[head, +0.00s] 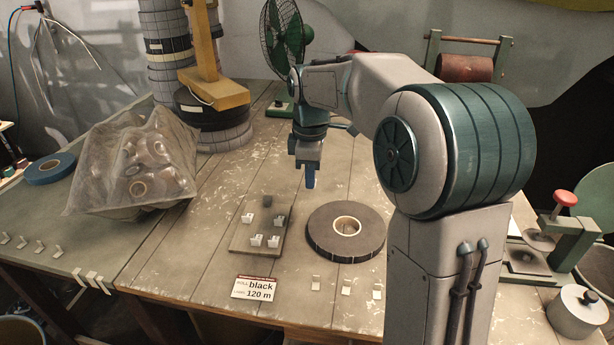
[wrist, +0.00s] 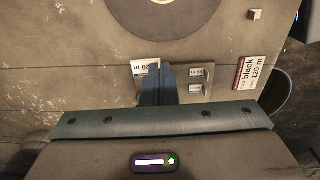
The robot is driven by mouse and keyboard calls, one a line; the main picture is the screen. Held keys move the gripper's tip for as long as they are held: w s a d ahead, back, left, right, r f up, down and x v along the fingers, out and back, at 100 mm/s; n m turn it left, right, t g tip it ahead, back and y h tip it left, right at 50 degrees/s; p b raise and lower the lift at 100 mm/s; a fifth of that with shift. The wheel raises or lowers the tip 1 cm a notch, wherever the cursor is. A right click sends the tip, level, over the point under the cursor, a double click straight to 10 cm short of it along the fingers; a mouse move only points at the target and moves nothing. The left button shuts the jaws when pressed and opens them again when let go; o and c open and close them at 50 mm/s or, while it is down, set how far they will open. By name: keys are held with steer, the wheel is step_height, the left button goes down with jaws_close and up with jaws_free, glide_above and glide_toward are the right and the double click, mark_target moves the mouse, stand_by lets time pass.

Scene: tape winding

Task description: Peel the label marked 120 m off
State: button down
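In the head view my gripper (head: 310,184) hangs over the bench behind the black roll (head: 346,230), fingers down. In the wrist view its blue fingers (wrist: 158,70) stand side by side and look shut. A white label (wrist: 144,68) reading 120 m, upside down, shows beside the fingertips and is partly hidden by them. I see no label held at the fingertips in the head view. A flat board (head: 243,238) carries several small white labels, including a front one (head: 257,240). Two also show in the wrist view, one upper (wrist: 197,72) and one lower (wrist: 197,89), their print too small to read.
A card (head: 255,288) reading black 120 m lies at the bench's front edge. Loose white tabs (head: 346,286) lie right of it. A clear bag of rolls (head: 135,165) and a blue roll (head: 50,168) are left. A green fan (head: 284,38) stands behind.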

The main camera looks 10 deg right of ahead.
steer(key=shift+r, duration=0.15)
steer(key=shift+r+p, duration=1.45)
steer(key=shift+p, duration=0.25)
steer(key=shift+r, duration=0.15)
